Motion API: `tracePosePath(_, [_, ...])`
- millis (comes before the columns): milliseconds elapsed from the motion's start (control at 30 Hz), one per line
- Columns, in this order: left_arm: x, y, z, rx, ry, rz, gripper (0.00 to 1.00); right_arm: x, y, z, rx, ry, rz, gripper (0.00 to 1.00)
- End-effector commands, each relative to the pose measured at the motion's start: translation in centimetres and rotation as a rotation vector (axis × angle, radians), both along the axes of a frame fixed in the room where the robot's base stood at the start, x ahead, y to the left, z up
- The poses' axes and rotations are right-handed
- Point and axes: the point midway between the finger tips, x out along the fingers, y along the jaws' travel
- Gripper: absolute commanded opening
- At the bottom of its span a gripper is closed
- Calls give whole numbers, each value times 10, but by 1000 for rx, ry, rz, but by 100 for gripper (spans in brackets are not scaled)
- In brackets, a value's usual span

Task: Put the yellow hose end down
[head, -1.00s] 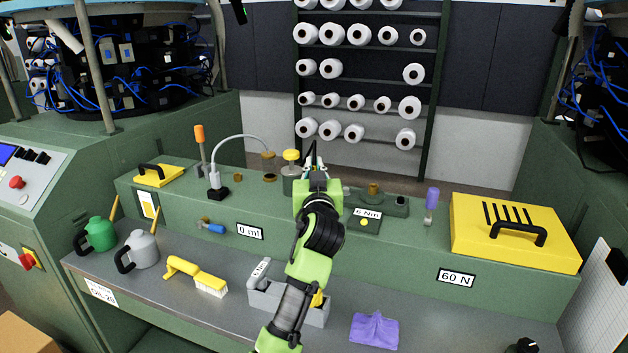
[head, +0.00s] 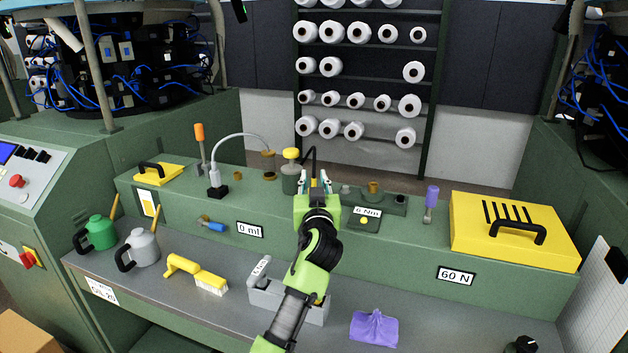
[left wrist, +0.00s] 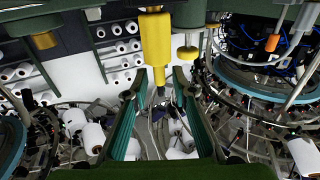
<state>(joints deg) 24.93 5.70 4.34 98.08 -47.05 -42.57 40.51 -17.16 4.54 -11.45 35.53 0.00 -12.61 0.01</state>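The yellow hose end (left wrist: 157,45) shows in the left wrist view as an upright-looking yellow cylinder with a dark narrow tip, against the green bench, which lies along that view's top edge. My left gripper (left wrist: 160,80) has its two fingers spread, with a gap on both sides of the dark tip; the yellow body lies beyond the fingertips. My right gripper is not in view.
A grey jar with a yellow knob (head: 291,155) stands close left of the gripper. A brass fitting (head: 373,188) and a purple-handled tool (head: 431,197) stand to the right. A yellow lidded box (head: 515,232) is farther right. The shelf below holds a brush (head: 197,274) and purple cloth (head: 374,328).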

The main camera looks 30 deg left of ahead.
Motion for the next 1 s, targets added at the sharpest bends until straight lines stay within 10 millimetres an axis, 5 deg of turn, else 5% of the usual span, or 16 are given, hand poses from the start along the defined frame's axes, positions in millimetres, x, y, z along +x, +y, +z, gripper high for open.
tracePosePath(333, [-5, -4, 1, -1, 0, -1, 24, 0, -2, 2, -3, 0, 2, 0])
tracePosePath(800, [-80, -58, -4, -4, -2, -1, 24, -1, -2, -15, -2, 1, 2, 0])
tracePosePath(1000, [-95, -69, -3, -1, 0, 0, 24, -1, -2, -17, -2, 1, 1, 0])
